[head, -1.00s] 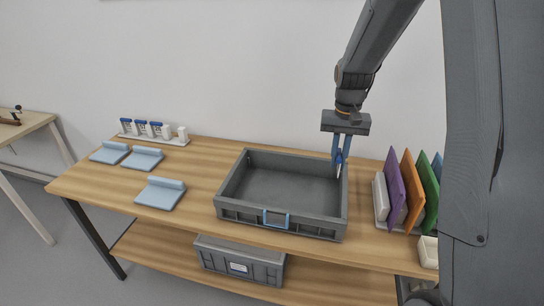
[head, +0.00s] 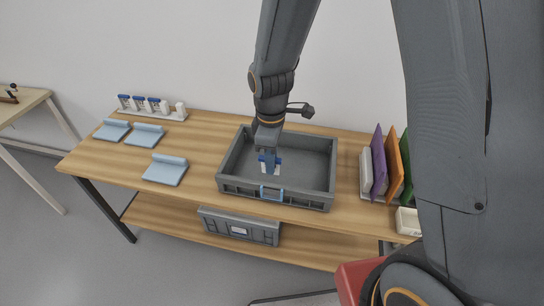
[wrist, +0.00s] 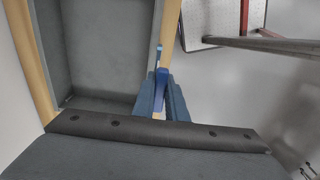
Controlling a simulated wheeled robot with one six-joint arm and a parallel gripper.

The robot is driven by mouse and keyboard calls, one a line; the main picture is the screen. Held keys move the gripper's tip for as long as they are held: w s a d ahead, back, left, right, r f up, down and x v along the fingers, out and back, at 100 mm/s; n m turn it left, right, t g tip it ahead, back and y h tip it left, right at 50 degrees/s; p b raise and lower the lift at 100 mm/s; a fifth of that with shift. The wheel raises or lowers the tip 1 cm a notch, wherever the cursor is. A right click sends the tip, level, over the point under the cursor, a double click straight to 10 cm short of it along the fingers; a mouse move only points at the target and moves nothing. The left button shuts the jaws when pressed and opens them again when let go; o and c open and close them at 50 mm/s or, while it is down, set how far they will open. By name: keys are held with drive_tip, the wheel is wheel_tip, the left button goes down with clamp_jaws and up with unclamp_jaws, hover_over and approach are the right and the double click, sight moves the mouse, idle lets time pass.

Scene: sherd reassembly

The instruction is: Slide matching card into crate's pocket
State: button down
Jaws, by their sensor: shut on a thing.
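My gripper (head: 268,162) is shut on a small card (head: 276,169), white with blue on it, in the head view. It holds the card upright above the front part of the grey crate (head: 315,202), just behind the front wall as seen. The fingers cover the card's middle, so its marking cannot be read. The blue-framed pocket (head: 271,193) is on the crate's outer front face, below the gripper, and the card is apart from it. In the wrist view, the blue fingers (wrist: 162,90) close together near the crate's wall, with the crate floor (wrist: 105,45) at left.
A rack (head: 150,114) with several blue-and-white cards stands at the back left. Pale blue folded pieces (head: 165,170) lie on the left of the table. Purple, orange and green panels (head: 380,160) stand at right, near a white box (head: 408,220). Another crate (head: 240,226) sits on the lower shelf.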

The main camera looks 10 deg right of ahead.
drive_tip(key=b, duration=0.4)
hover_over(273, 190)
drive_tip(key=shift+a+f, duration=0.2)
drive_tip(key=shift+f, duration=2.6)
drive_tip(key=shift+d, duration=0.15)
drive_tip(key=shift+f, duration=0.15)
drive_tip(key=shift+f+b, duration=0.65)
drive_tip(key=shift+f, duration=0.45)
drive_tip(key=shift+f, duration=0.2)
drive_tip(key=shift+f+b, duration=0.35)
drive_tip(key=shift+f, duration=0.15)
drive_tip(key=shift+f, duration=0.1)
